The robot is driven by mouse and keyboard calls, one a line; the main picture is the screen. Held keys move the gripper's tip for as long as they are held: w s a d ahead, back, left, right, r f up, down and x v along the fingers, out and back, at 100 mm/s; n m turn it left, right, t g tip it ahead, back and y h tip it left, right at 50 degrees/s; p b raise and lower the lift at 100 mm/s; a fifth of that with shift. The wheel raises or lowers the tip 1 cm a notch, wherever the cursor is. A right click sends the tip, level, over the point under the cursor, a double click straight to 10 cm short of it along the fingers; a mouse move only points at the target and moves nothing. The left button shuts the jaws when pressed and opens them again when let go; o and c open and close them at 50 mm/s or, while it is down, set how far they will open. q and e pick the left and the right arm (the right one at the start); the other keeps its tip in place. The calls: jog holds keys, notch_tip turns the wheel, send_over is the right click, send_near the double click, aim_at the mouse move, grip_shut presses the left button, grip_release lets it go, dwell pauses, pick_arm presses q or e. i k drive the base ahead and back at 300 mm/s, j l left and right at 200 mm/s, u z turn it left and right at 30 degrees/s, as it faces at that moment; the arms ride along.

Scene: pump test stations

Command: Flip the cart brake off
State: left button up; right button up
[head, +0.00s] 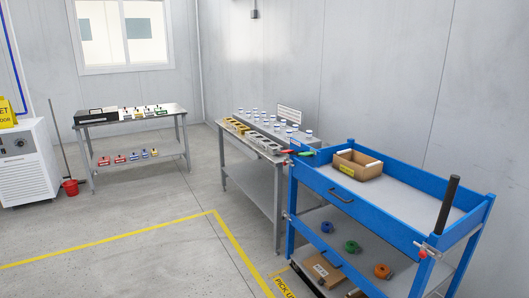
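The blue cart (366,212) stands at the right, against the end of a grey table. A black upright handle (447,205) rises at its near right end. A small red and silver part (425,250) sits on the near right corner post, below the top tray. It may be the brake, but I cannot tell for sure, nor how it is set. The cart's wheels are out of view. Neither of my grippers shows in the head view.
An open cardboard box (357,165) sits on the cart's top tray; coloured round parts (351,247) lie on its lower shelf. A grey table (249,176) with fixtures stands behind it. The floor inside the yellow line (120,241) is clear. A red bucket (71,187) stands at left.

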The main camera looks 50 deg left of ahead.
aim_at(296, 153)
jog(key=u, duration=1.35)
jog(key=i+j+u, duration=0.25)
jog(key=i, duration=1.1)
jog(key=i+l+u, duration=0.25)
jog(key=i, duration=1.1)
